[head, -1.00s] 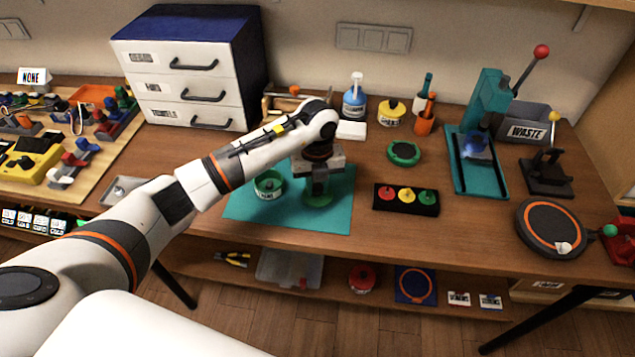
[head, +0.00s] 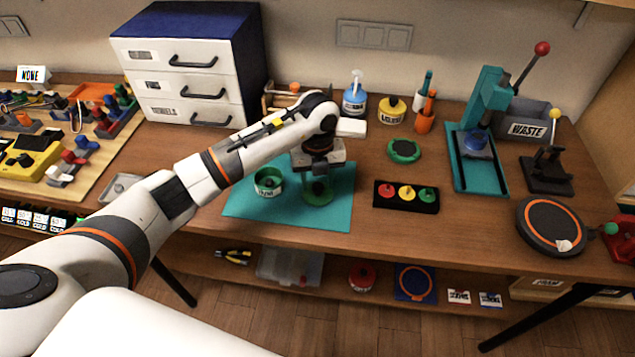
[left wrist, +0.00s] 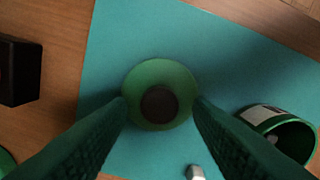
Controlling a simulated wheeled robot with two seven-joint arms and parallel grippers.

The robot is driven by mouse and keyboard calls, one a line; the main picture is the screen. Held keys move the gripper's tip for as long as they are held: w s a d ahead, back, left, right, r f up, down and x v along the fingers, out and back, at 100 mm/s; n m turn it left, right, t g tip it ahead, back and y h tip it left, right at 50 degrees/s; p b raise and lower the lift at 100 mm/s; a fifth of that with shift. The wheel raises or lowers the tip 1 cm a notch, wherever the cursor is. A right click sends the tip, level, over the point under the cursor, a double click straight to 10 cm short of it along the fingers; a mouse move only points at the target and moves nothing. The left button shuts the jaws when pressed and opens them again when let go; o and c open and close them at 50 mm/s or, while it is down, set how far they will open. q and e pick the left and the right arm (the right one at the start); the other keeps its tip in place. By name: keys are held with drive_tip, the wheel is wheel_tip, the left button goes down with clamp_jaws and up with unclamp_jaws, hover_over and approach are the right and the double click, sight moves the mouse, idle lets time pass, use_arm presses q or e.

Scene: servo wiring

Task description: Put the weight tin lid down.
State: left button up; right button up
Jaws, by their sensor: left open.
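The weight tin lid, a green disc with a dark round knob, lies flat on the teal mat (head: 240,205). In the head view the lid (head: 318,198) is below my left gripper (head: 319,174). In the left wrist view the lid (left wrist: 160,73) shows between the two dark fingers of my left gripper (left wrist: 160,108), which are spread apart with a gap to the knob. The green weight tin (head: 268,182) stands open on the mat to the left of the lid; it also shows at the right in the left wrist view (left wrist: 280,133). My right gripper is out of view.
A black tray (head: 406,197) with red, yellow and green knobbed pieces lies right of the mat. A green round piece (head: 404,151) is behind it. The teal press (head: 485,120) stands farther right. A small pale metal piece (left wrist: 195,172) lies near the tin.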

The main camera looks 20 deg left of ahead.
sight(318, 185)
use_arm(q)
wheel_tip(318, 185, up, 11)
drive_tip(key=b, duration=0.2)
drive_tip(key=shift+f, duration=0.2)
